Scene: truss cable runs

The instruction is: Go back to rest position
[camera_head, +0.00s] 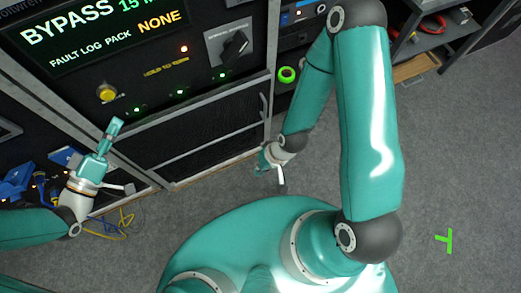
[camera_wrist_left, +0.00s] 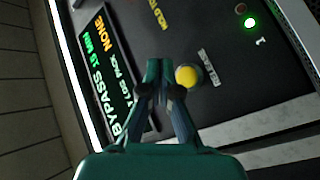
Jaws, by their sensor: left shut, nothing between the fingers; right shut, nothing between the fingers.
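My left gripper (camera_head: 115,127) is on the left of the head view, shut and empty, in front of the black cabinet panel (camera_head: 140,75). In the left wrist view its fingers (camera_wrist_left: 158,72) are together, with a yellow button (camera_wrist_left: 186,76) showing just right of the tips. The same yellow button (camera_head: 106,92) shows above the gripper in the head view. I cannot tell whether the fingertips touch the panel. My right gripper (camera_head: 262,168) is shut and empty, low beside the cabinet's right edge and partly hidden by its own wrist.
The panel bears a display (camera_head: 100,35) reading BYPASS and FAULT LOG PACK NONE, and a black rotary knob (camera_head: 234,47). A green tape roll (camera_head: 287,74) is by the rack. Blue items (camera_head: 20,180) and yellow cable (camera_head: 112,226) lie at left.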

